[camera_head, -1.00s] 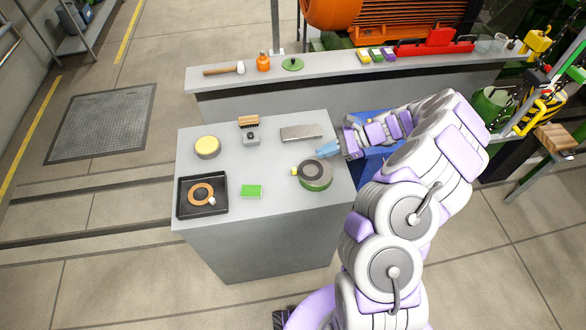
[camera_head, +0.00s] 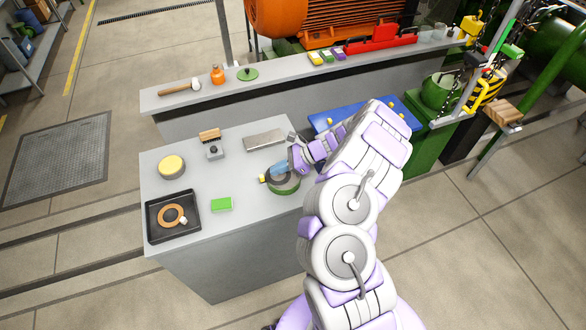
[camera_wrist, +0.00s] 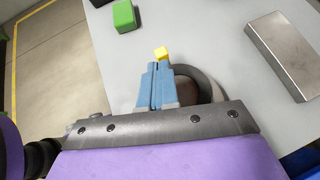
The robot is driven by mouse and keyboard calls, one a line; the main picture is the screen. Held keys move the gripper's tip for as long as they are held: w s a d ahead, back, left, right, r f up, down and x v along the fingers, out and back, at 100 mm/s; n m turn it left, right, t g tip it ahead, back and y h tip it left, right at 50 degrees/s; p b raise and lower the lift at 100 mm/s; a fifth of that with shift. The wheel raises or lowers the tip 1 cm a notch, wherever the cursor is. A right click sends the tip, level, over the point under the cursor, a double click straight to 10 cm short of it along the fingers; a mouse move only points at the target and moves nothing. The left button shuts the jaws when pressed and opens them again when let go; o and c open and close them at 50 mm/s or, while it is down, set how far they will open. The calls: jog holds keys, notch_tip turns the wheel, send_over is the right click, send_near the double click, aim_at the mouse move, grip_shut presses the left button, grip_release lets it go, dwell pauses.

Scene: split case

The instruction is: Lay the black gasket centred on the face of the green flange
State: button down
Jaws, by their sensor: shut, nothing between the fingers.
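The green flange (camera_head: 284,191) stands near the right edge of the grey table, its green side showing below its top. A dark ring, which looks like the black gasket (camera_head: 294,181), lies on its face, with a small yellow tab (camera_head: 263,179) sticking out at the left. In the wrist view the dark ring (camera_wrist: 212,82) is partly behind my fingers, and the yellow tab (camera_wrist: 161,53) is just beyond the tips. I cannot tell how well the ring is centred. My gripper (camera_head: 277,170) is shut and empty, its blue fingers (camera_wrist: 158,67) over the ring's tab side.
A black tray (camera_head: 150,226) with an orange ring (camera_head: 165,222) is at the table's front left. A green block (camera_head: 222,204), a yellow-topped round tin (camera_head: 171,167), a small grey device (camera_head: 214,153), a brush (camera_head: 210,135) and a metal plate (camera_head: 265,140) lie around. The table's middle is clear.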

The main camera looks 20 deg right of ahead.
aim_at(263, 176)
jog(key=a, duration=0.2)
jog(key=f, duration=0.1)
jog(key=shift+w+a+b, duration=0.3)
jog(key=shift+w+a, duration=0.1)
jog(key=shift+f, duration=0.35)
jog(key=shift+d, duration=0.1)
jog(key=shift+s+d, duration=0.2)
jog(key=shift+d, duration=0.35)
jog(key=shift+s+d, duration=0.15)
jog(key=shift+d, duration=0.4)
jog(key=shift+r+p, duration=0.85)
jog(key=shift+s+r, duration=0.1)
